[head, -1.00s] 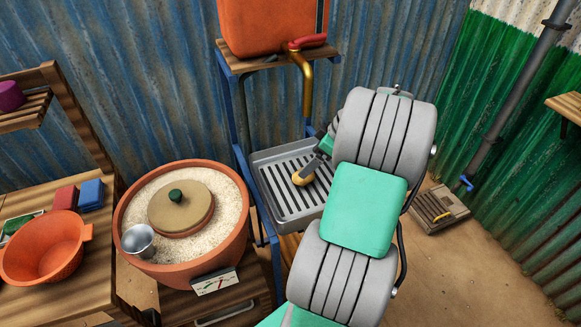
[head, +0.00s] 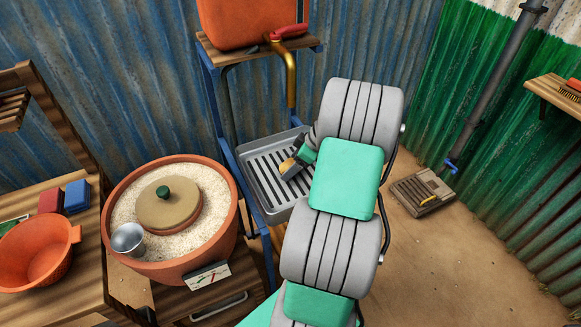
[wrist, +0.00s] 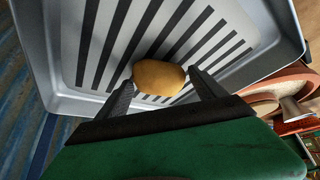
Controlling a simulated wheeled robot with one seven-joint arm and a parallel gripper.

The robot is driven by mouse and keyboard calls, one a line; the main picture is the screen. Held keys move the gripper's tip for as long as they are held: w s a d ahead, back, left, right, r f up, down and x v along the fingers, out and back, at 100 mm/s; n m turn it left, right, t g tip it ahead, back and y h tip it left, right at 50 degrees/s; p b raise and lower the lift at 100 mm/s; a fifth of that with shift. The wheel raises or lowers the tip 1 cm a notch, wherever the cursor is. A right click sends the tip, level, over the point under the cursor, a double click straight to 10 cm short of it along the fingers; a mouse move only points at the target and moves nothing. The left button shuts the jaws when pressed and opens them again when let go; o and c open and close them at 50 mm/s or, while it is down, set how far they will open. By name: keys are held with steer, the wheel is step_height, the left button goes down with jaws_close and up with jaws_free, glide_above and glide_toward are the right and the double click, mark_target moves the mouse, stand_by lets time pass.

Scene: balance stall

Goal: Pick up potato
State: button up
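The potato (wrist: 159,77) is small, yellow-brown and rounded, and it is at the slatted grey tray (wrist: 54,60). In the head view the potato (head: 288,166) shows partly behind a finger, over the tray (head: 262,212). My gripper (wrist: 161,82) has its two dark fingers on either side of the potato, close to it or touching it. I cannot tell whether they press on it. I also cannot tell whether the potato rests on the slats or is slightly raised. In the head view my gripper (head: 291,169) reaches into the tray from the right.
A brass tap (head: 291,75) hangs above the tray, below an orange container (head: 236,25). A clay pot (head: 215,235) of pale grains with a lid and metal cup stands left of the tray. An orange basket (head: 35,258) sits farther left.

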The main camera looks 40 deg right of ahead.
mark_target(289, 161)
steer(key=c, duration=1.3)
steer(key=shift+r, duration=0.35)
step_height(289, 161, up, 2)
steer(key=shift+d+r+b, duration=0.1)
steer(key=shift+r+b, duration=0.05)
steer(key=shift+b, duration=0.2)
steer(key=s+a+r+b, duration=0.1)
steer(key=s+a+r, duration=0.3)
steer(key=s+r, duration=0.75)
steer(key=w+a+p, duration=0.1)
steer(key=w+a, duration=0.8)
steer(key=a, duration=1.3)
steer(key=w+a+p, duration=0.1)
steer(key=w+a, duration=0.8)
steer(key=a, duration=1.3)
steer(key=w+a+p, duration=0.1)
steer(key=w+a, duration=0.8)
steer(key=a, duration=1.2)
steer(key=shift+w+a+r, duration=0.1)
steer(key=shift+a+r, duration=0.3)
